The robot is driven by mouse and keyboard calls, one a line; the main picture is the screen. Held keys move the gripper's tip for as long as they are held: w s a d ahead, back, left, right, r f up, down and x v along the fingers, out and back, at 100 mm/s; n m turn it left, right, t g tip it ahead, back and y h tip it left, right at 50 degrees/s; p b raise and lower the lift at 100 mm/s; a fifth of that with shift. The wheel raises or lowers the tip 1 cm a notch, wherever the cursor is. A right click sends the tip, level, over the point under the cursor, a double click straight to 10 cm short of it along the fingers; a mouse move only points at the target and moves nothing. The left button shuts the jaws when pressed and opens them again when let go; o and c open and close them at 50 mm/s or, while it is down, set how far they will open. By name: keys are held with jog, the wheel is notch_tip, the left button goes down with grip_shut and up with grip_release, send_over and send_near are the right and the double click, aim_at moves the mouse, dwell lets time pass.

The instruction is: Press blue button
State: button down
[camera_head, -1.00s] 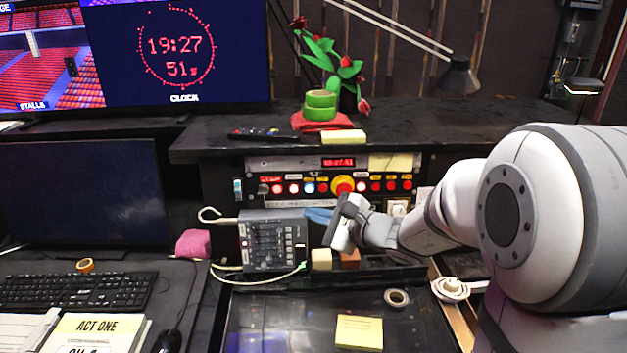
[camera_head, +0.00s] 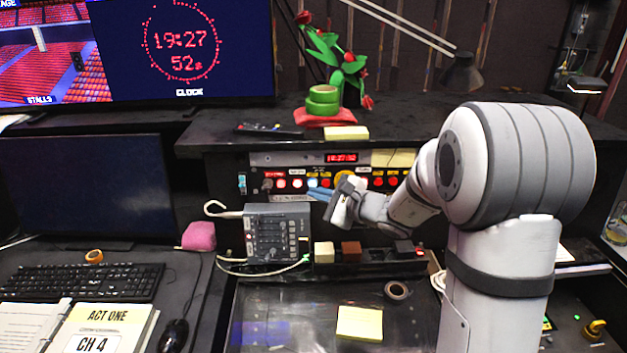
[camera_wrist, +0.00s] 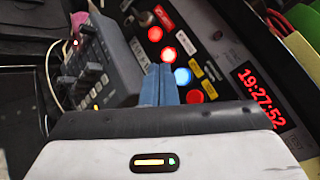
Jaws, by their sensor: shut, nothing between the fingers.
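The blue button (camera_wrist: 183,76) is a small glowing light-blue disc in a row of lit buttons on the black panel. In the head view the blue button (camera_head: 312,182) shows just above my fingertips. My gripper (camera_wrist: 159,70) is shut, with its blue fingers together and nothing between them. In the wrist view the fingertips lie just left of the blue button, and the button is not covered. In the head view my gripper (camera_head: 314,191) reaches to the panel from the right. I cannot tell whether the tips touch the panel.
A grey mixer (camera_head: 277,238) with cables stands below left of the panel. A red clock display (camera_head: 341,158) is above. A shelf with green tape rolls (camera_head: 322,101) overhangs the panel.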

jog(key=shift+w+f, duration=0.2)
jog(key=shift+w, duration=0.75)
jog(key=shift+b, duration=0.3)
dwell(1.1)
jog(key=shift+w+b, duration=0.3)
jog(key=shift+w, duration=0.1)
jog(key=shift+w+f, duration=0.15)
jog(key=shift+w, duration=0.25)
dwell(0.5)
jog(key=shift+s+b, duration=0.1)
jog(key=shift+b, duration=0.25)
jog(key=shift+s+b, duration=0.45)
jog(key=shift+s, duration=0.25)
jog(key=shift+s, duration=0.1)
jog(key=s+b, duration=0.1)
jog(key=s, duration=0.1)
jog(key=s+r, duration=0.1)
jog(key=s, duration=0.1)
jog(key=shift+s+b, duration=0.4)
